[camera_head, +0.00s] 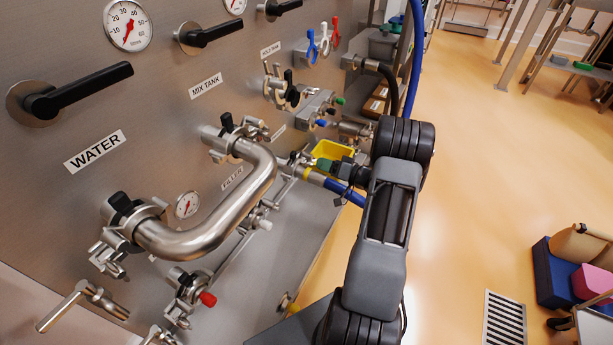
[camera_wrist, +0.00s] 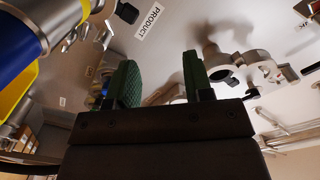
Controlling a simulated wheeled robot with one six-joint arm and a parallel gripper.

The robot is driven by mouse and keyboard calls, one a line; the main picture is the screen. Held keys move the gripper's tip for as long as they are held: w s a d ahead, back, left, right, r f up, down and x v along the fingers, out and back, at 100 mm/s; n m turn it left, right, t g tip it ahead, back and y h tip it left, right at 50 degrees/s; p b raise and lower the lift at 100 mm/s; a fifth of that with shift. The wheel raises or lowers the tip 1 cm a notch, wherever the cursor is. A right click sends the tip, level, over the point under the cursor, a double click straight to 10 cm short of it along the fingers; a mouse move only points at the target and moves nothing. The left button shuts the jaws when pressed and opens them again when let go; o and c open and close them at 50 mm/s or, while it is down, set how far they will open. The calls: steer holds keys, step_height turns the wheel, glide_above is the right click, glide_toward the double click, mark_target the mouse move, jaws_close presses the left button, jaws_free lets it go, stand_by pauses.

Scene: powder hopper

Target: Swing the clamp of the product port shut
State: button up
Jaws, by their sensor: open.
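The PRODUCT label (camera_wrist: 150,21) shows on the steel panel at the top of the wrist view. A steel clamp fitting with a dark knob (camera_wrist: 226,68) stands right of it, just beyond the right finger; I cannot tell whether this is the product port's clamp or how far it is open. My gripper (camera_wrist: 161,82) has two green textured fingers, wide apart with nothing between them. In the head view my gripper (camera_head: 325,165) is small, close to the panel's fittings beside the blue hose. The product port cannot be clearly told apart there.
A yellow bin (camera_head: 333,150) and a blue hose (camera_head: 345,191) with a steel end are close to my gripper. A bent steel pipe (camera_head: 225,205) joins ports on the panel at left. Black handles and clamps stick out. The floor (camera_head: 500,170) at right is mostly clear.

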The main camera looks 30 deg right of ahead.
steer(key=b+x, duration=0.1)
steer(key=x, duration=0.7)
steer(key=shift+w+a, duration=0.15)
steer(key=shift+a, duration=0.2)
jaws_close()
stand_by(0.4)
